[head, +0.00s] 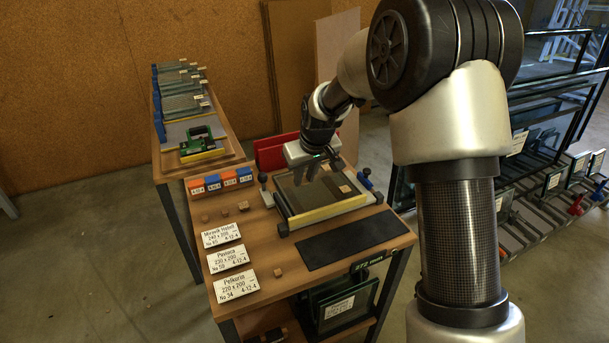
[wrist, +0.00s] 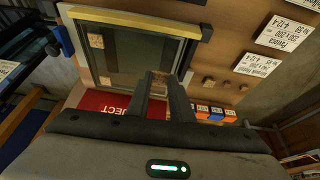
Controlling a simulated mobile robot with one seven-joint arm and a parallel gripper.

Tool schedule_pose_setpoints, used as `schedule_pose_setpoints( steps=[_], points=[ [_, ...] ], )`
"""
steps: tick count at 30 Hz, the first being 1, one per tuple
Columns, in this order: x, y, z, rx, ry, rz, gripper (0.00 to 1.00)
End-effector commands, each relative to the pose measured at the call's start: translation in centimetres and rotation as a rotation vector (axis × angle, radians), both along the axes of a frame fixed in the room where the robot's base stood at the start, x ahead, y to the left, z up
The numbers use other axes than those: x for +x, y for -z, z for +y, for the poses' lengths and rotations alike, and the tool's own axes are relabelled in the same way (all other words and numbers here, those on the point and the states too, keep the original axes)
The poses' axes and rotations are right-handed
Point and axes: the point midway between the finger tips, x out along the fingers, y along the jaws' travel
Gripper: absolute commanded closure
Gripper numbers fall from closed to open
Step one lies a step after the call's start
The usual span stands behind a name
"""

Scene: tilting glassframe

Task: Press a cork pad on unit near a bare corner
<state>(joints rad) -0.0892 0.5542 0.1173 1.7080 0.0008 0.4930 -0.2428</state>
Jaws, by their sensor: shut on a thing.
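The glass unit (head: 318,193) lies flat in a dark frame with a yellow front bar on the table; it also shows in the wrist view (wrist: 125,55). One cork pad (wrist: 95,41) sits at its upper-left corner and another (wrist: 104,81) at its lower-left corner in the wrist view. My gripper (head: 306,176) is over the unit's left part in the head view. It is shut on a small cork pad (wrist: 159,88), partly hidden between the fingers. Whether this pad touches the glass I cannot tell. The two right corners in the wrist view show no pad.
Loose cork pads (head: 225,212) lie left of the frame, and one (head: 278,272) lies nearer the front. White labels (head: 222,235) line the left side. A red REJECT holder (head: 270,153) stands behind the unit. A dark mat (head: 352,240) lies in front.

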Motion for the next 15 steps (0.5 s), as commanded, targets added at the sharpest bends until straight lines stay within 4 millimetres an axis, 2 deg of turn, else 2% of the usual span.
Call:
schedule_pose_setpoints(
  steps=[1,15],
  points=[
    [0.0,0.8,0.0,0.0,0.0,0.001,1.0],
    [0.0,5.4,0.0,0.0,0.001,0.0,1.0]
  ],
)
